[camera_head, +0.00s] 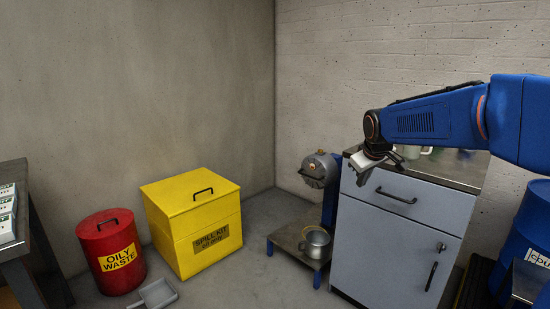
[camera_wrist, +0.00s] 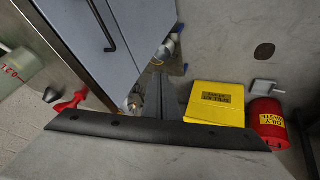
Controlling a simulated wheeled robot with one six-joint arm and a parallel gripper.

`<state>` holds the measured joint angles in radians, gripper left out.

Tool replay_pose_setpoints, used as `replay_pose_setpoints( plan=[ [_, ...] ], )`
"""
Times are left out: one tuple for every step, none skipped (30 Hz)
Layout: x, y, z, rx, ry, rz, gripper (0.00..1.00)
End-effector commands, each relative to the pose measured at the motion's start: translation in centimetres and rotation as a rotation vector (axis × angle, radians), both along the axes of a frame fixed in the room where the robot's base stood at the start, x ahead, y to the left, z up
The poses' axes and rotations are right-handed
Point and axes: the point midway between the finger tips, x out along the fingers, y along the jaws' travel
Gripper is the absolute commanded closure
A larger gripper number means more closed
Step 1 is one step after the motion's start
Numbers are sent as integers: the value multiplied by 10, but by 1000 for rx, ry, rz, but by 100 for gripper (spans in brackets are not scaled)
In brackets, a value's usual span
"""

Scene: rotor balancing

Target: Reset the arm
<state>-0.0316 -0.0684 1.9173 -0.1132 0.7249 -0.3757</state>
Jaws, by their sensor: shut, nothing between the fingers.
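My blue arm (camera_head: 430,118) reaches in from the right in the head view. My gripper (camera_head: 362,178) hangs at its end, in front of the top left edge of a grey cabinet (camera_head: 400,235). Its fingers are together with nothing between them. In the wrist view the gripper shows as grey parts near the middle, with the floor beyond. I cannot tell from the head view whether it touches the cabinet's edge.
Left of the cabinet a blue stand carries a grey round machine (camera_head: 318,170), with a metal pot (camera_head: 315,243) on its base plate. A blue drum (camera_head: 530,228) is at right.

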Motion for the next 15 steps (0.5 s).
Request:
replay_pose_setpoints(
  plan=[
    [-22,-1,2,13,4,-18,100],
    [-34,-2,3,21,7,-29,100],
    [-50,-2,2,32,11,-43,100],
    [-62,-3,2,39,15,-54,100],
    [-74,-3,2,47,19,-65,100],
    [-90,-3,0,59,24,-81,100],
    [-101,-4,-1,66,28,-90,100],
    [-113,-4,-2,75,32,-102,100],
    [-129,-4,-4,86,37,-117,100],
    [-140,-4,-6,93,41,-127,100],
    [-152,-4,-8,101,44,-139,100],
    [-167,-5,-10,112,48,-153,100],
    [-179,-5,-13,119,54,-163,100],
    [-190,-5,-16,127,57,-175,100],
    [-205,-5,-19,137,61,-189,100]
  ],
)
